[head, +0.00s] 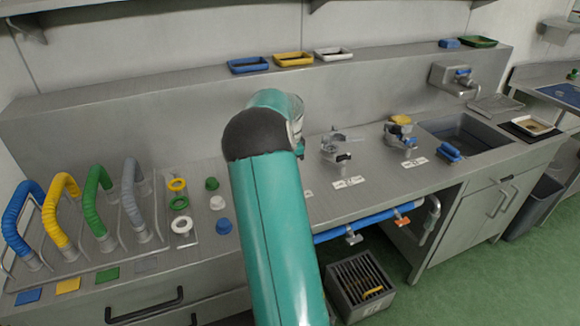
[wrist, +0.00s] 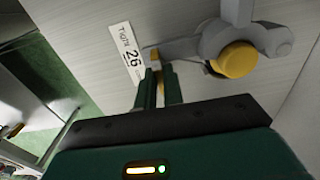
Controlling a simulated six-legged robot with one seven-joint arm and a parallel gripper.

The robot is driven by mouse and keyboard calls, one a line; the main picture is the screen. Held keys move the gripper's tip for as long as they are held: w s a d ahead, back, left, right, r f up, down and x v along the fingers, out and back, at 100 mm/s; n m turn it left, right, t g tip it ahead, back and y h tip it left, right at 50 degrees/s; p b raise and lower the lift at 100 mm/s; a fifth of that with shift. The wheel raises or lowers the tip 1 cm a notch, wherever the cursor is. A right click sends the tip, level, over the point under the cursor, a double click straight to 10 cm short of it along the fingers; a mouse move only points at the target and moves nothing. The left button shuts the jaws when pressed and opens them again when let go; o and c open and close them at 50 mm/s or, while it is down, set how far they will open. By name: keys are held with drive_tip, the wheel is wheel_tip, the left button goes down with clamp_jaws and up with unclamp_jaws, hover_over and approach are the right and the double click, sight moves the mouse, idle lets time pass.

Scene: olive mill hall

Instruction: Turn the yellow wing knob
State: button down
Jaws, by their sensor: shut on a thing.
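A white label (wrist: 127,54) reading "Tight 26" lies just left of the fingers. In the head view, my teal arm hides the yellow knob and the fingertips.
Two further metal fittings (head: 336,148) (head: 400,135) stand right of my arm on the steel counter, before a sink (head: 466,135). Coloured hoses (head: 62,205) and rings stand at left. Coloured trays (head: 293,59) sit on the back ledge. A slatted crate (head: 340,275) is below.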

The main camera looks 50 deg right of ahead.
idle(0.3)
drive_tip(key=c, duration=1.5)
unclamp_jaws()
wheel_tip(320, 180, up, 14)
drive_tip(key=shift+f, duration=0.1)
